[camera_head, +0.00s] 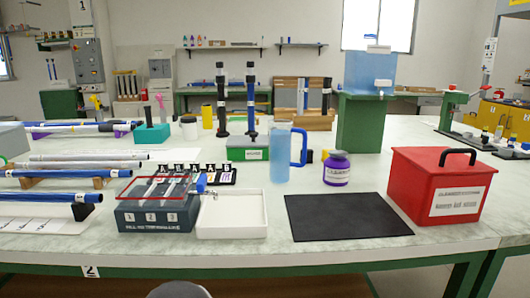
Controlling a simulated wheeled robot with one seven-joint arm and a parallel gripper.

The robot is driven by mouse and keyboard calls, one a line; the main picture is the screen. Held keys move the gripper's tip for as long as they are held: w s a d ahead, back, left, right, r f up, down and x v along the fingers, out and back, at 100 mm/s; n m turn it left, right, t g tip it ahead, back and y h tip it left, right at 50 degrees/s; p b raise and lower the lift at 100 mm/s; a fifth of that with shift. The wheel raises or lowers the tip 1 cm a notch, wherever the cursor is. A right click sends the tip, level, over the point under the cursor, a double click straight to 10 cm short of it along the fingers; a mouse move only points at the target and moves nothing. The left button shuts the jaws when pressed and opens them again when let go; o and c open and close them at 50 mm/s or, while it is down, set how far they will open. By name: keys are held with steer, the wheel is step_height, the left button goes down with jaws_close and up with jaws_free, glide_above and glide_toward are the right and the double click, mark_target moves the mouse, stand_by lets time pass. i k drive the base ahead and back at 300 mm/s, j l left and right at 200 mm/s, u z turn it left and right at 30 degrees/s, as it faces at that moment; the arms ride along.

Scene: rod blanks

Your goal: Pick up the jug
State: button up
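The jug (280,155) is a tall, light blue cylinder with a darker blue handle (302,147) on its right side. It stands upright on the pale worktable, near the middle of the head view. Its front is fully visible and nothing touches the handle. I cannot see its contents.
Right of the jug stand a purple jar (336,171) and a red box (436,187). In front lie a black mat (345,217) and a white tray (232,214). The mat is bare.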

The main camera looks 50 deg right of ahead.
mark_target(280, 131)
steer(key=z, duration=1.7)
